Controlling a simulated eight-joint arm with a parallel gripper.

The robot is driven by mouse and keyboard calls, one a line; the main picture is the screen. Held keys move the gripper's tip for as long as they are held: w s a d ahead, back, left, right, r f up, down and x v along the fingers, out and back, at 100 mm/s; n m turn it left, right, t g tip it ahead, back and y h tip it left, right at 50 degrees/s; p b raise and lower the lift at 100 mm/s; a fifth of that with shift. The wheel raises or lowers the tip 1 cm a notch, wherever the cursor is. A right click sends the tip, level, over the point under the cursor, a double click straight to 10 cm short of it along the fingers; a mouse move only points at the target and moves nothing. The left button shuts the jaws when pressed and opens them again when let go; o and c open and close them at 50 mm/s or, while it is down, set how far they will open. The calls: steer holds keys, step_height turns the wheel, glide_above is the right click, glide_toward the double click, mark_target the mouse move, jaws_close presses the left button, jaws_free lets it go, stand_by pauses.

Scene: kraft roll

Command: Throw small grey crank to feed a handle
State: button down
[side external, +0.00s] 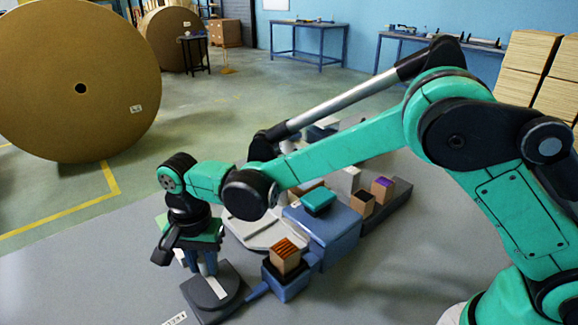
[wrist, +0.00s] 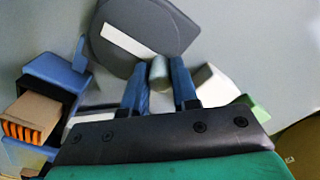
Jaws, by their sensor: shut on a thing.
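The small grey crank shows in the wrist view as a short pale grey handle (wrist: 159,73) standing between my two blue fingers. My gripper (wrist: 158,66) is shut on this handle. A dark grey rounded base (wrist: 178,28) with a white label strip lies just past the fingertips. In the side view my gripper (side external: 207,268) points down over the same dark base (side external: 213,298), at the front left of the machine. There my wrist and fingers hide the crank's handle. How the crank joins the base cannot be made out.
A wooden block with orange slats (side external: 284,254) sits on a blue holder right of my gripper. Behind it stands a blue box (side external: 322,230) with a teal piece on top. Black-topped (side external: 361,204) and purple-topped (side external: 382,190) blocks stand farther right. The grey surface at left is clear.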

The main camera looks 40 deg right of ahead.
mark_target(199, 295)
steer(key=shift+a+n, duration=0.1)
steer(key=shift+n, duration=0.2)
steer(key=n, duration=0.3)
steer(key=shift+s+a+n, duration=0.1)
steer(key=shift+a+n, duration=0.2)
steer(key=shift+a, duration=0.1)
steer(key=n, duration=0.3)
steer(key=a+n, duration=0.1)
steer(key=shift+s+n, duration=0.3)
steer(key=n, duration=0.3)
steer(key=s+n, duration=0.1)
steer(key=shift+a+n, duration=0.25)
steer(key=shift+n, duration=0.05)
steer(key=shift+s+a+n, duration=0.1)
steer(key=shift+s+n, duration=0.15)
steer(key=shift+n, duration=0.95)
steer(key=shift+s+n, duration=0.25)
steer(key=shift+n, duration=0.95)
